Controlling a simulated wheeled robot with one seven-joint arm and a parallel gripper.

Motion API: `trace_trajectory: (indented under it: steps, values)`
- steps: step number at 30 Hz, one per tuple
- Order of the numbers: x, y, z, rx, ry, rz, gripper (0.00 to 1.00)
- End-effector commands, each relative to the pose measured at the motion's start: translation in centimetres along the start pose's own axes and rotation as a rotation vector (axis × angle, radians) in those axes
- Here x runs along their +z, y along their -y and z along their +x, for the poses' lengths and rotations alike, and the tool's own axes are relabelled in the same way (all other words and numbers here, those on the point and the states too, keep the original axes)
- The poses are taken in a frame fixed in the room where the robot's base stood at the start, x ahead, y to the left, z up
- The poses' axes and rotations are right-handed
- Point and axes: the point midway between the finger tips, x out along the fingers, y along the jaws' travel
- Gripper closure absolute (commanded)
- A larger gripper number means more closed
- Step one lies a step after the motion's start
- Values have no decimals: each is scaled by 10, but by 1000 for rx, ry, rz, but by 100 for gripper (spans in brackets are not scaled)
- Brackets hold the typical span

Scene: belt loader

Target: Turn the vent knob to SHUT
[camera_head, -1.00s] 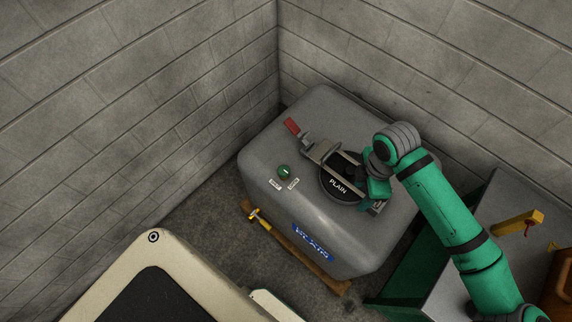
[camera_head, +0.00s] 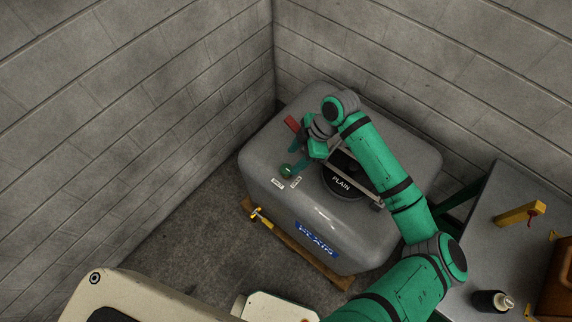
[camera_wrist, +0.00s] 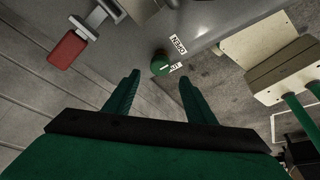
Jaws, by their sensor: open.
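The green vent knob (camera_head: 286,171) sits on top of the grey tank (camera_head: 370,225), near its left end. Two small white labels lie beside it. In the wrist view the knob (camera_wrist: 159,65) shows just beyond the fingers, with one label (camera_wrist: 178,45) reading OPEN and the other (camera_wrist: 176,66) partly legible, ending in "UT". The knob's pointer direction is too small to tell. My gripper (camera_wrist: 158,78) is open, its two green fingers spread to either side short of the knob. In the head view my gripper (camera_head: 298,166) is right by the knob.
A black lid marked PLAIN (camera_head: 342,184) lies on the tank under my arm. A red-handled lever (camera_head: 291,125) stands behind the knob. A grey bench (camera_head: 485,235) is at right; block walls rise behind.

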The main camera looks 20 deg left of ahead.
Motion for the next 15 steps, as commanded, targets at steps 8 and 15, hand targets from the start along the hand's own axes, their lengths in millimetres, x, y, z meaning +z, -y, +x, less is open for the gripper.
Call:
trace_trajectory:
  steps: [8,15]
  values:
    - [0,0,45,-1,-1,1,50]
    - [0,0,61,-1,1,-2,50]
